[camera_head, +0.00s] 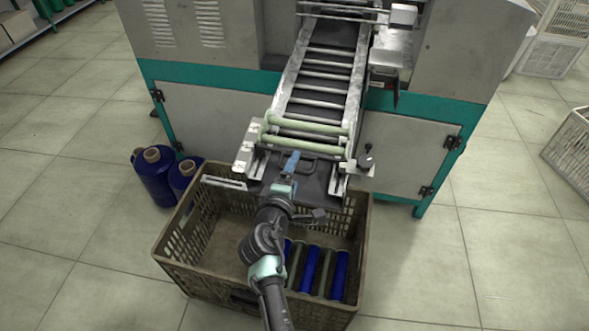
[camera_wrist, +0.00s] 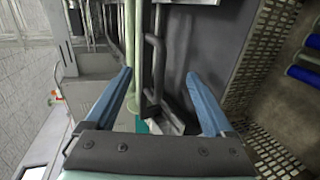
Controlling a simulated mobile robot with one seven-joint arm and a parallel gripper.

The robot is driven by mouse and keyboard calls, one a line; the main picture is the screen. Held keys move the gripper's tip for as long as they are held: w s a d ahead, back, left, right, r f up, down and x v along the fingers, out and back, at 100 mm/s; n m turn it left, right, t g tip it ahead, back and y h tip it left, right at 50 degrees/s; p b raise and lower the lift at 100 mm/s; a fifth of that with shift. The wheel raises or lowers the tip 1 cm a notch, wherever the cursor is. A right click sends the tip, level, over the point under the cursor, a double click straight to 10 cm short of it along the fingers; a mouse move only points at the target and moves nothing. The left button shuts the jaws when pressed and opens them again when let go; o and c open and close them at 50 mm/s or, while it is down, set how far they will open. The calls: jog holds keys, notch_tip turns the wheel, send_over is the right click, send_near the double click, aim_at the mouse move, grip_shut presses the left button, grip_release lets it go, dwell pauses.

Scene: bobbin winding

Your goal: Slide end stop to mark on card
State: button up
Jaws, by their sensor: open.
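The end stop (camera_head: 316,178) is a dark plate across the lower end of the roller chute, with a dark bar handle on it. In the wrist view the handle (camera_wrist: 152,60) runs lengthwise between my open fingers, apparently not gripped, and the dark plate fills the area to its right. My gripper (camera_wrist: 157,78) has two blue fingers, spread on either side of the handle; the head view shows it at the chute's end (camera_head: 291,162). A pale card (camera_head: 243,157) with small marks is on the chute's left side. The exact mark is too small to read.
Pale green rollers (camera_head: 305,125) lie across the chute just above the stop. A dark knob (camera_head: 365,161) stands at its right. Below is a brown crate (camera_head: 190,275) holding blue and green bobbins (camera_head: 310,270). Blue spools (camera_head: 152,175) stand left on the floor.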

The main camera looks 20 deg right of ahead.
jog(key=p+v, duration=0.3)
jog(key=v, duration=0.4)
jog(key=shift+w, duration=0.1)
dwell(0.5)
